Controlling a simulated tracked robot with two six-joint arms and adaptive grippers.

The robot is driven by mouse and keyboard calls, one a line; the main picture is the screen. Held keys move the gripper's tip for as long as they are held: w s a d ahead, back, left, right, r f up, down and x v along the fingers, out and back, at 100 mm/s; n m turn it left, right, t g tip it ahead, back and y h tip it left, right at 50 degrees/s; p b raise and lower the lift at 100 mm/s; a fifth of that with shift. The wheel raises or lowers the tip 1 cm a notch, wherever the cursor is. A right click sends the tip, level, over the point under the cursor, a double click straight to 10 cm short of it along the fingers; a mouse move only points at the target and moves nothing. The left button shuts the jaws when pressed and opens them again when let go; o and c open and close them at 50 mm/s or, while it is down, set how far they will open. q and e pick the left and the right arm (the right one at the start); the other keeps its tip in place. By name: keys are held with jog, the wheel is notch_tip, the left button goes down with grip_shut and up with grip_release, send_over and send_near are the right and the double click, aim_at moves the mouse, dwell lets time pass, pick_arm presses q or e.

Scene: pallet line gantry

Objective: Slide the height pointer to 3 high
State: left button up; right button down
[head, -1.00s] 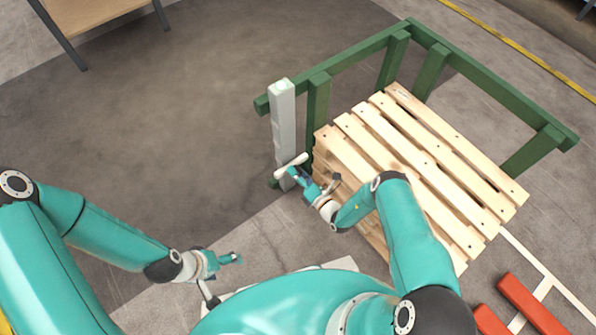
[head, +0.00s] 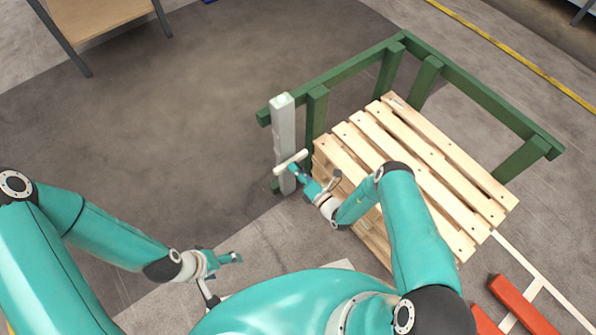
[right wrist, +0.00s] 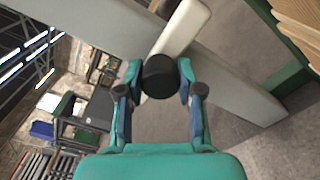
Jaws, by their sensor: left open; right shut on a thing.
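A pale grey post (head: 284,130) stands upright at the near left corner of the green frame. The height pointer (head: 290,161), a short cream bar, crosses the lower part of the post. In the right wrist view the pointer (right wrist: 186,25) runs behind a dark round knob (right wrist: 160,76). My right gripper (head: 297,169) is shut on that knob; its fingers (right wrist: 160,80) sit on either side of it in the right wrist view. My left gripper (head: 236,258) is open and empty, low and well left of the post. I cannot read any height marks on the post.
A stack of wooden pallets (head: 415,175) stands right of the post, close to my right arm. A green guard frame (head: 490,95) runs behind it. Red bars (head: 522,304) lie at the lower right. The floor left of the post is clear.

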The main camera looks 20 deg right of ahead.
jog(key=r, duration=0.2)
jog(key=r+p, duration=0.1)
jog(key=shift+w+d+r, duration=0.1)
jog(key=shift+w+r, duration=0.15)
jog(key=shift+w, duration=0.05)
pick_arm(q)
notch_tip(320, 180, up, 2)
pick_arm(e)
jog(key=c, duration=0.7)
grip_release()
jog(key=shift+f, duration=0.2)
jog(key=shift+s, duration=0.1)
jog(key=shift+s+d+f, duration=0.1)
jog(key=shift+s, duration=0.25)
jog(key=v, duration=1.1)
jog(key=shift+s, duration=0.1)
